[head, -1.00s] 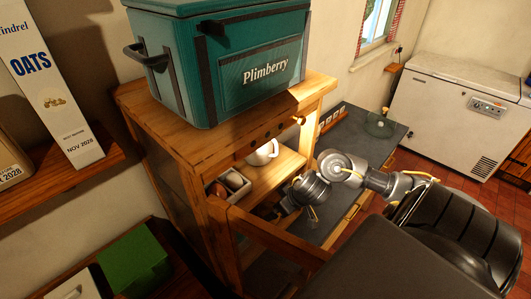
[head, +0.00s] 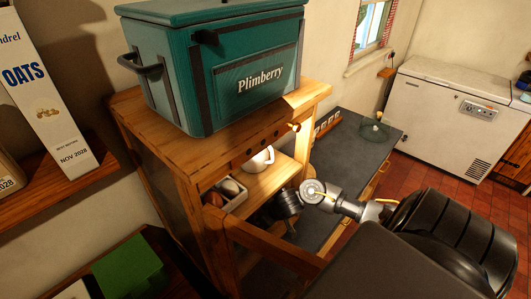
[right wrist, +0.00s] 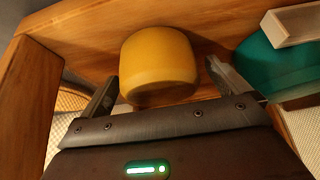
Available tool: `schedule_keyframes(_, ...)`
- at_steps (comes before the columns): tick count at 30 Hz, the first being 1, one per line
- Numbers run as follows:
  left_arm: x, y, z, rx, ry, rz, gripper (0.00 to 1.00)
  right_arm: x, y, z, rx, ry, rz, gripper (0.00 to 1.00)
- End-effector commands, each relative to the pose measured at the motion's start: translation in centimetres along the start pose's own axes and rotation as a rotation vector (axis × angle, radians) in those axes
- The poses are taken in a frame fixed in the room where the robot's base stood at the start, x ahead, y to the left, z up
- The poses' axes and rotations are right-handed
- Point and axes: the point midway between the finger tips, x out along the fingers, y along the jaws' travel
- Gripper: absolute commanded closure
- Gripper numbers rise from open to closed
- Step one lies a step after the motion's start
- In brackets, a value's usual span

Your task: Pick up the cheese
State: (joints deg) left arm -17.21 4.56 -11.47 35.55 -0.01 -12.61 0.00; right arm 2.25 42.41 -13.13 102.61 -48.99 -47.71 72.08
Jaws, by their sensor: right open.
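The cheese (right wrist: 158,65) looks like a rounded yellow block in the right wrist view, on or against a wooden shelf surface. My right gripper (right wrist: 162,72) is open, with one finger on each side of the cheese's near part. I cannot tell whether either finger touches it. In the head view my right arm reaches into the pine shelving unit (head: 200,175), and its gripper and the cheese are hidden there. My left gripper is not in view.
A teal Plimberry box (head: 225,75) stands on top of the unit. Inside are a white jug (head: 258,160) and a small divided tray (head: 236,202). In the wrist view a teal object (right wrist: 270,68) and a pale wooden edge (right wrist: 291,24) lie right of the cheese.

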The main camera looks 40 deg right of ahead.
Motion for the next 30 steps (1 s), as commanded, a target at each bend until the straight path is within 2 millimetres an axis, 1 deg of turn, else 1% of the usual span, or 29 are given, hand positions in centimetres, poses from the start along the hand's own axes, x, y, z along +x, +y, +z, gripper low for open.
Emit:
schedule_keyframes(6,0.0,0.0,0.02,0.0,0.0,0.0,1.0,0.11,-0.02,0.02,-0.002,0.0,0.0,0.0)
schedule_keyframes(7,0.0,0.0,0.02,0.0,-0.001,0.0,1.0,0.11,-0.01,0.02,-0.002,0.0,0.0,0.03)
schedule_keyframes(18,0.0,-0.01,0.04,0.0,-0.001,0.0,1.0,0.09,0.0,0.03,-0.001,0.0,0.0,0.51)
schedule_keyframes(20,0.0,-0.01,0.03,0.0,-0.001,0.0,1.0,0.08,0.0,0.03,-0.001,0.0,0.0,0.58)
schedule_keyframes(30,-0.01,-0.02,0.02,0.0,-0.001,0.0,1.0,-0.28,0.04,-0.29,0.0,0.003,0.0,0.58)
